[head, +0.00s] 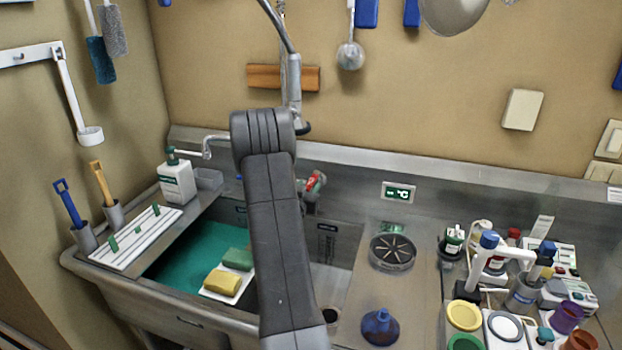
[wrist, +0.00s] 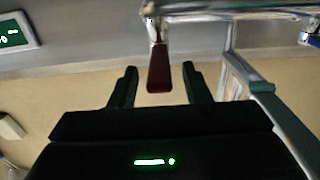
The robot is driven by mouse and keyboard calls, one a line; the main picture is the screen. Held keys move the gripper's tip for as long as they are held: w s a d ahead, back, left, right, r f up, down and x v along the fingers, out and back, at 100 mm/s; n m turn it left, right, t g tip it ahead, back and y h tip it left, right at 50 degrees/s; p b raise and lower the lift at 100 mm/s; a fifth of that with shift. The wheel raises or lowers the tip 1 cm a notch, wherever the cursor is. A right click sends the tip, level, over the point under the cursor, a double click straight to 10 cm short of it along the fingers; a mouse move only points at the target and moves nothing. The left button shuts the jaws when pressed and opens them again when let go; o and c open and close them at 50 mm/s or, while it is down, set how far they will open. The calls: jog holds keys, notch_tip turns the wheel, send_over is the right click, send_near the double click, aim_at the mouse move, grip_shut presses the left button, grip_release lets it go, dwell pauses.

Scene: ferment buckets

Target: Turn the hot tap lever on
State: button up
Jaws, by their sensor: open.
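The hot tap lever (head: 314,182) is red and shows just right of my arm in the head view, on the metal tap at the back of the sink. In the wrist view the dark red lever (wrist: 159,72) points down from a chrome tap body (wrist: 155,30). My gripper (wrist: 159,74) is open, with one dark finger on each side of the lever in the picture and a visible gap on both sides. I cannot tell how deep the lever sits between the fingers. My arm hides the gripper and much of the tap in the head view.
A temperature display (head: 398,192) is right of the tap. A grey bracket (wrist: 262,105) stands close right of my fingers in the wrist view.

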aim_at(315, 175)
jog(key=shift+p+x, duration=0.35)
jog(key=shift+x, duration=1.5)
grip_shut()
